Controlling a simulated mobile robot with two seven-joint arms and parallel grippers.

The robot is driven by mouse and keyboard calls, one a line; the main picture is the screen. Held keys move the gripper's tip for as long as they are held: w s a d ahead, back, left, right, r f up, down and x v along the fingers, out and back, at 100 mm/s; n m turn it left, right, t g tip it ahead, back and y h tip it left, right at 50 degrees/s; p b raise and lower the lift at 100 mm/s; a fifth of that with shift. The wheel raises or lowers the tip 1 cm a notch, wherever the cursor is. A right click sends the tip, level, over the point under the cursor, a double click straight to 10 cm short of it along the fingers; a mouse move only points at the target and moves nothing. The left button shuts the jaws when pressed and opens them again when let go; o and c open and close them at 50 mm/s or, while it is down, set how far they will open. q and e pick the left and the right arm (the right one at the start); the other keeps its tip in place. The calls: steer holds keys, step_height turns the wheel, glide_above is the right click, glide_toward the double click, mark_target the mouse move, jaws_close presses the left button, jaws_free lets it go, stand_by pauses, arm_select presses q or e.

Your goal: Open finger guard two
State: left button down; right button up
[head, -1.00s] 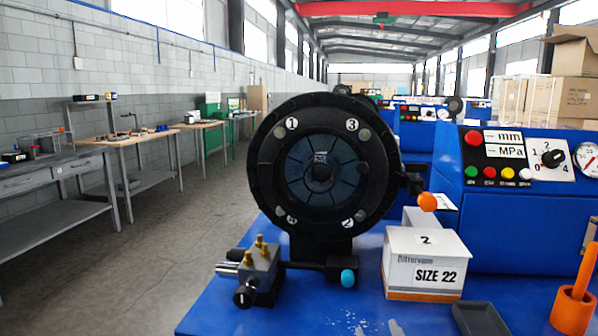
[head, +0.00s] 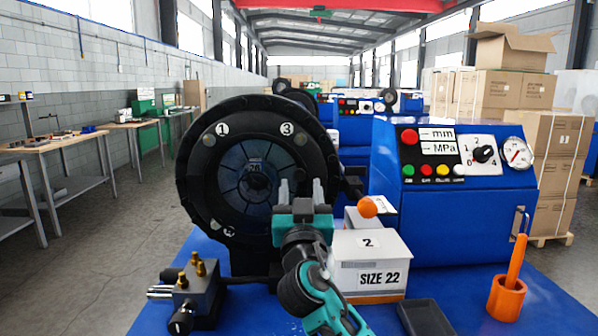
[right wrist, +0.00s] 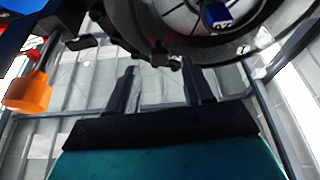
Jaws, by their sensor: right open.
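The black round crimper head (head: 190,180) stands at the left of the blue bench. Its face carries white number marks: 1 (head: 222,129), 3 (head: 287,128) and a partly legible one at lower left (head: 229,232). The lower right of the face, where mark 2 was seen earlier, is hidden behind my right gripper (head: 301,190). That gripper is open and empty, fingers up, in front of the head's lower right edge; I cannot tell if it touches. In the right wrist view its fingers (right wrist: 160,82) stand apart below the dark ring (right wrist: 170,38). No separate finger guard is clearly distinguishable.
A white SIZE 22 box (head: 371,268) marked 2 stands right of my gripper, with an orange ball knob (head: 368,207) behind it. A valve block (head: 195,291) is at lower left. A blue control panel (head: 420,222), grey tray (head: 425,318) and orange cup (head: 506,298) are right.

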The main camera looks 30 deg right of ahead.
mark_target(299, 176)
steer(key=shift+p+x, duration=0.3)
steer(key=shift+x, duration=1.65)
steer(key=shift+c, duration=0.4)
jaws_close()
